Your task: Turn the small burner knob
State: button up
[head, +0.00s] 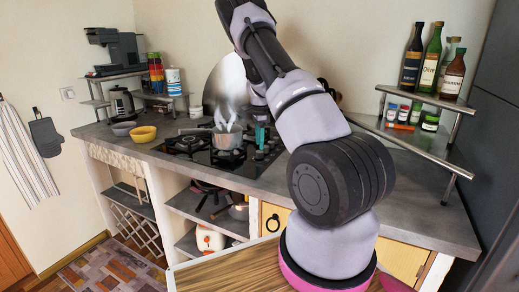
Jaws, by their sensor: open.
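The black hob (190,146) is set into the grey counter. My gripper (262,136) shows small, with teal fingers pointing down over the hob's right side, just right of a steaming metal pot (229,141). It is open, and I see nothing held in it. The hob's knobs are too small and too covered by my gripper and arm to tell apart, so I cannot tell which is the small burner knob or whether the fingers touch one.
Bowls, including a yellow one (143,134), and a kettle (121,101) stand left of the hob. A raised shelf (425,99) at right holds bottles and jars. A wooden surface (225,273) lies in front below. The counter's front strip (250,182) is clear.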

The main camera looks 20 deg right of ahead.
notch_tip(320, 180, up, 7)
dwell(0.3)
notch_tip(320, 180, up, 10)
jog(key=n+t+y, duration=0.1)
jog(key=n+t, duration=0.1)
send_over(259, 151)
jog(key=s+a, duration=0.4)
jog(key=s, duration=0.1)
jog(key=s+a+r+n+t+y, duration=0.1)
jog(key=s+a+r+n, duration=0.45)
jog(key=s+r, duration=0.5)
jog(key=s+a+r+n+t, duration=0.1)
jog(key=s+a+r+n, duration=0.1)
jog(key=s, duration=0.5)
jog(key=s+a+r+n+t, duration=0.1)
jog(key=s+a+r+n, duration=0.1)
jog(key=s, duration=0.5)
jog(key=s+a+r+n+t, duration=0.2)
jog(key=s+a+n, duration=0.2)
jog(key=s, duration=0.3)
jog(key=shift+s+a, duration=0.35)
jog(key=shift+s, duration=0.05)
